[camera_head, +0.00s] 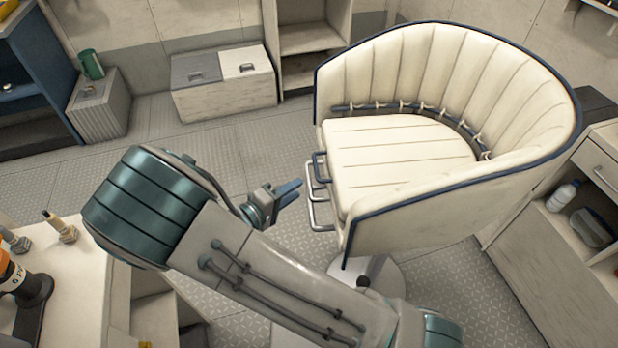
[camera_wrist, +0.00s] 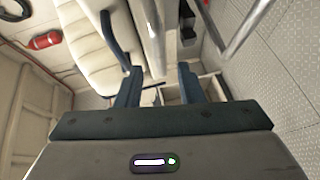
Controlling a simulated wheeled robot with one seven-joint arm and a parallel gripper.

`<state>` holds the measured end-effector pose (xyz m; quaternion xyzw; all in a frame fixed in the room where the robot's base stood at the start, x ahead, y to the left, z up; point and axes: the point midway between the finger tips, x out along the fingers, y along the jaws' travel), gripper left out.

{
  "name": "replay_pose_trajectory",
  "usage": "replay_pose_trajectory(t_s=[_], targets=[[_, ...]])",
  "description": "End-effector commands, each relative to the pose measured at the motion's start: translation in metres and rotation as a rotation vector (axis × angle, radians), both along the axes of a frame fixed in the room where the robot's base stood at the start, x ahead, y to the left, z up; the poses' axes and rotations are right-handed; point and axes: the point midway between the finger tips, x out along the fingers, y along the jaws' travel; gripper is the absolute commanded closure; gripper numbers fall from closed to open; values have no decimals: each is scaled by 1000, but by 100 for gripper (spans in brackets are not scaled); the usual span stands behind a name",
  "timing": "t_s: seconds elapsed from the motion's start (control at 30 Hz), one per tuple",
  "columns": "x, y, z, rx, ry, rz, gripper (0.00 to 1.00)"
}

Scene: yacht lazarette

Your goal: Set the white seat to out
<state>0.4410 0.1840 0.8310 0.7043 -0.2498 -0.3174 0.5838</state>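The white seat (camera_head: 400,155) is a cream, ribbed bucket seat with blue piping, standing on a pedestal at the right of the head view. Dark and metal handles (camera_head: 318,185) stick out at its left front edge. The seat also shows in the wrist view (camera_wrist: 95,40), with a dark blue bar and a metal bar near the fingers. My gripper (camera_head: 289,192) is a little left of these handles, apart from them in the head view. In the wrist view its two blue fingers (camera_wrist: 160,88) stand apart with nothing clearly held between them.
A low two-lid box (camera_head: 225,97) and a grey ribbed bin (camera_head: 98,108) stand at the back left. A counter (camera_head: 75,285) is at the lower left, and a drawer cabinet (camera_head: 560,250) is close on the right. The patterned floor (camera_head: 270,150) between is clear.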

Motion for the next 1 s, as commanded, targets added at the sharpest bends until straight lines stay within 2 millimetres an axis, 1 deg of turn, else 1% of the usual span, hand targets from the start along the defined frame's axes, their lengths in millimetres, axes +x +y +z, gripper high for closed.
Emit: replay_pose_trajectory(t_s=[0.03, 0.1, 0.3, 0.5, 0.73, 0.77, 0.8, 0.87, 1.0], targets=[[7, -10, -1, -2, 2, -5, 66], [16, -19, -3, -1, 1, -4, 66], [35, -39, -8, 0, 1, -4, 66], [41, -45, -10, 1, 1, -1, 66], [41, -45, -10, 1, 1, -1, 66], [41, -45, -10, 1, 1, -1, 74], [41, -45, -10, 1, 1, -1, 85], [41, -45, -10, 1, 1, -1, 100], [41, -45, -10, 1, 1, -1, 100]])
